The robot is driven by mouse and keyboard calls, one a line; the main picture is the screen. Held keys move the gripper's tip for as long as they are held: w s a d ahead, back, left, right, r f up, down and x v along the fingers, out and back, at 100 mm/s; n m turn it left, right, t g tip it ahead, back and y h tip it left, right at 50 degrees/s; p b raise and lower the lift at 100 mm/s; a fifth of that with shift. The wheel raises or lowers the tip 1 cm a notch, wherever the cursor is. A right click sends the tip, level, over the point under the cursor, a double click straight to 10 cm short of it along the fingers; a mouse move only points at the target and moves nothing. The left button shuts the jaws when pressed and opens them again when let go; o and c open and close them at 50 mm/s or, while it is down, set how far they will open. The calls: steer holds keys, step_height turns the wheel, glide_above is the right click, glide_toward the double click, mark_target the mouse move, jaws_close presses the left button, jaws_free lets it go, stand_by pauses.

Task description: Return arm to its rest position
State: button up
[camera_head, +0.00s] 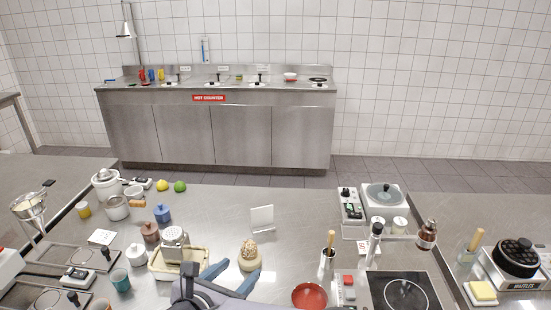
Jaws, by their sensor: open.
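My gripper (243,268) is at the bottom middle of the head view, over the steel counter. Its two blue fingers are spread apart, and it is open. A beige, rough-topped item (249,248) on a small pale base stands just beyond the fingertips. I cannot tell whether a finger touches it. No object shows held between the fingers. The rest of the arm (192,289) runs out of the bottom edge.
A cream tray (157,267) with a metal grater-like item (175,240) stands close left. A red bowl (309,297), a tool holder (327,264) and a hob (402,291) are on the right. A white card (262,219) stands behind. Bare counter (225,215) lies toward the back middle.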

steer(key=s+d+r+m+g+h+p, duration=0.1)
steer(key=s+d+r+m+g+p, duration=0.15)
steer(key=d+m+g+p, duration=0.6)
steer(key=s+d+r+m+h+p, duration=0.1)
steer(key=s+d+m+p, duration=0.15)
steer(key=d+m, duration=0.7)
steer(key=s+d+r+m+g+y+p, duration=0.4)
steer(key=s+d+r+m+y+p, duration=0.2)
steer(key=s+d+m+p, duration=0.6)
steer(key=w+a+f+m+b, duration=0.2)
steer(key=a+f+b, duration=0.1)
steer(key=f+b, duration=0.2)
steer(key=shift+f+b, duration=0.15)
steer(key=shift+b, duration=0.7)
steer(key=shift+a, duration=0.1)
